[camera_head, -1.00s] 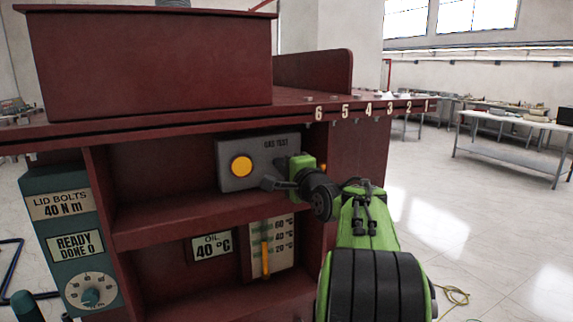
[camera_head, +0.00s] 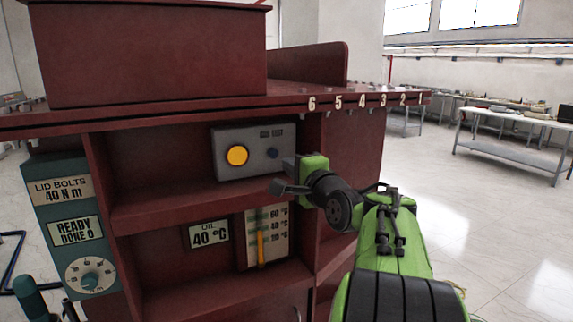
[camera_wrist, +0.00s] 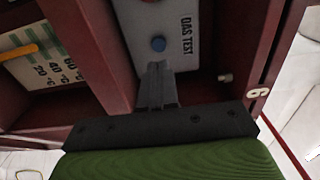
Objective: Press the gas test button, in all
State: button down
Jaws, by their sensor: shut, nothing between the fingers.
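The grey gas test panel (camera_head: 256,166) sits in the upper shelf of the dark red cabinet.
An oil gauge (camera_head: 265,237) and a 40 °C sign (camera_head: 208,234) are on the shelf below. A teal lid bolts unit (camera_head: 72,225) stands at left. A shelf board (camera_head: 165,207) runs under the panel. Open floor lies to the right.

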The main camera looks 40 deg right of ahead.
jog(key=v, duration=0.5)
jog(key=shift+s+r, duration=0.15)
jog(key=shift+s, duration=0.2)
jog(key=shift+s, duration=0.1)
jog(key=a+f+n+g+y, duration=0.2)
jog(key=a+f+n, duration=0.25)
jog(key=a, duration=0.35)
jog(key=a+f+n+g+y, duration=0.2)
jog(key=a+f+n, duration=0.25)
jog(key=a, duration=0.45)
jog(key=s+a+f+n+g, duration=0.4)
jog(key=s+a+f+n, duration=0.1)
jog(key=s, duration=0.4)
jog(key=s+a+f+n+g+y, duration=0.1)
jog(key=s+a+f+n+g, duration=0.2)
jog(key=s+a+f+n, duration=0.2)
jog(key=s+f+n, duration=0.2)
jog(key=s+f, duration=0.2)
jog(key=shift+a+g, duration=0.15)
jog(key=shift+g, duration=0.25)
